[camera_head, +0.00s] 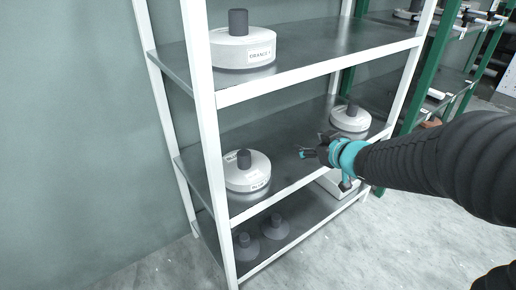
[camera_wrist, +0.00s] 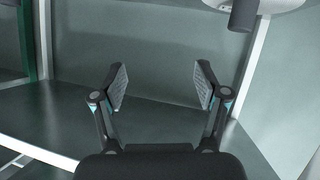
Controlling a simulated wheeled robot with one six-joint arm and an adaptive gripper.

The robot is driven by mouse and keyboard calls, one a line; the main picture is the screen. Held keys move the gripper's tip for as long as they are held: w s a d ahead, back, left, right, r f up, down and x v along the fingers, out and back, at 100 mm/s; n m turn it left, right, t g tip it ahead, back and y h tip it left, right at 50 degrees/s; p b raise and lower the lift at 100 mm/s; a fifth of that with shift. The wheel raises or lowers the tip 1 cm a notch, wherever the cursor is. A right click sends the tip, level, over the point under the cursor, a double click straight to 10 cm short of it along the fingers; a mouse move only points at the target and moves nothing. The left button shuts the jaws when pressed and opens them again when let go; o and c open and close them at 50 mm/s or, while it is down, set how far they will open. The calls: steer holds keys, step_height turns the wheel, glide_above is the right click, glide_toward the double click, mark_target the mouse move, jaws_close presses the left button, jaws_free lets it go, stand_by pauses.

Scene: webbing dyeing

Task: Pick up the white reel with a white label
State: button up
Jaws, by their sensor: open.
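White reels with dark grey hubs stand on the shelf rack. One reel (camera_head: 247,176) sits at the left of the middle shelf with a small pale label on its side. Another reel (camera_head: 350,119) sits at the right of that shelf; its label is too small to read. A third reel (camera_head: 242,50) stands on the top shelf with a white lettered label. My gripper (camera_head: 305,152) is open and empty, in front of the middle shelf between its two reels and apart from both. In the wrist view my gripper (camera_wrist: 160,88) has nothing between its fingers; part of a reel (camera_wrist: 243,14) shows at the top right.
The white-framed rack has dark shelves (camera_head: 292,140) and an upright post (camera_head: 203,110) at its front left. Two dark cone-shaped pieces (camera_head: 274,228) stand on the bottom shelf. A green rack (camera_head: 424,75) stands to the right. Grey floor (camera_head: 345,250) lies clear in front.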

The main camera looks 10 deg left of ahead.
mark_target(249, 158)
steer(key=a+f+n+g+y, duration=0.1)
steer(key=a+f, duration=0.1)
steer(key=a, duration=0.2)
steer(key=a+f+n+g+y, duration=0.1)
steer(key=a+f+g+y, duration=0.1)
steer(key=a, duration=0.3)
steer(key=a+f+n+g+y, duration=0.1)
steer(key=a+f+g, duration=0.1)
steer(key=a, duration=0.3)
steer(key=shift+s+a+f+y+b, duration=0.15)
steer(key=shift+f, duration=0.3)
steer(key=shift+s+a+f+y+b, duration=0.1)
steer(key=shift+f+y+b, duration=0.05)
steer(key=shift+f, duration=0.25)
steer(key=shift+x, duration=3.2)
steer(key=shift+d+f, duration=0.1)
jaws_close()
